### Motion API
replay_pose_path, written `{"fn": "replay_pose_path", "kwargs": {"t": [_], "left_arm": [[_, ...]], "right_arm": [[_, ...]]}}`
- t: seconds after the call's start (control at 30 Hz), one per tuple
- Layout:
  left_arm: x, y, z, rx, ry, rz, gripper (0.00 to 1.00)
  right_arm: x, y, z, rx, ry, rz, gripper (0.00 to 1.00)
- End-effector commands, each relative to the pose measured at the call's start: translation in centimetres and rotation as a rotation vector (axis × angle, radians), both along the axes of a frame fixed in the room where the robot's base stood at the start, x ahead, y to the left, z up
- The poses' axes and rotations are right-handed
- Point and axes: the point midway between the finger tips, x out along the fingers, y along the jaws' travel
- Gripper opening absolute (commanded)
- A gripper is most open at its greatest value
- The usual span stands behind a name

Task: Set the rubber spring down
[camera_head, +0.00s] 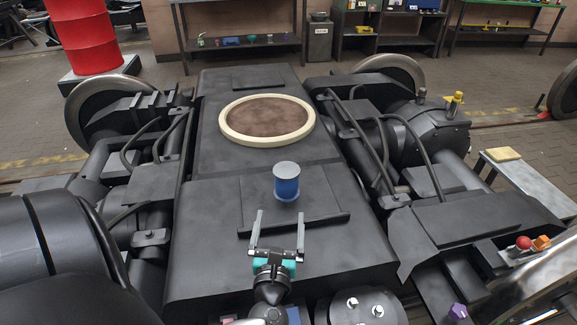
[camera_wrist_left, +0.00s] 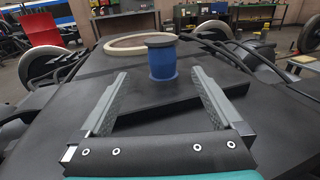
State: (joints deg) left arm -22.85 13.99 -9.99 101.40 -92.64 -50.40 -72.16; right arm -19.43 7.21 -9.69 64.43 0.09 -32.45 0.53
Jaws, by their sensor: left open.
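The rubber spring appears to be the blue cylinder with a grey top disc (camera_head: 287,185), standing upright on the dark bogie frame (camera_head: 215,225). It also shows in the left wrist view (camera_wrist_left: 162,62), beyond the fingertips. My left gripper (camera_head: 280,222) is open and empty, on the near side of the blue cylinder and apart from it. In the left wrist view its two grey fingers (camera_wrist_left: 158,82) are spread wide, with bare dark plate between them. My right gripper is not in view.
A cream ring with a brown centre (camera_head: 268,121) lies farther back on the frame. A raised bar (camera_head: 322,221) crosses the plate before the cylinder. Hoses and wheels flank the frame. A side tray (camera_head: 515,250) at right holds a red ball and orange piece.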

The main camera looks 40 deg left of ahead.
Motion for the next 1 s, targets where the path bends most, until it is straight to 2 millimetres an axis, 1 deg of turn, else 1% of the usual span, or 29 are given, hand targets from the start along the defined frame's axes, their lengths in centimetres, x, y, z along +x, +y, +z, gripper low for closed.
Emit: {"fn": "replay_pose_path", "kwargs": {"t": [0.07, 0.17, 0.4, 0.53, 0.63, 0.87, 1.0], "left_arm": [[0.1, 0.1, 0.0, 0.000, 0.000, 0.000, 1.00], [1.0, 0.7, 0.0, 0.002, -0.002, 0.000, 1.00], [5.1, 3.7, -0.1, 0.002, -0.003, 0.000, 1.00], [6.8, 5.0, -0.1, 0.000, -0.003, 0.001, 1.00], [7.6, 5.6, 0.0, 0.001, -0.002, 0.001, 1.00], [8.5, 6.2, 0.0, 0.000, -0.001, 0.000, 1.00], [9.8, 7.0, 0.1, 0.001, -0.003, 0.001, 1.00]], "right_arm": [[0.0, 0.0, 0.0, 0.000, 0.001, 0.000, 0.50], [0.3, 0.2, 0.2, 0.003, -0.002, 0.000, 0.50], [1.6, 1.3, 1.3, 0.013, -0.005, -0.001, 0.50], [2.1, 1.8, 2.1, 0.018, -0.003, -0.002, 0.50], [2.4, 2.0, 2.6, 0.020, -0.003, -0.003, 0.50], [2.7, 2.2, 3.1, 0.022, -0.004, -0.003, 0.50], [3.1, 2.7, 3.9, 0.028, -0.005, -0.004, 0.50]]}}
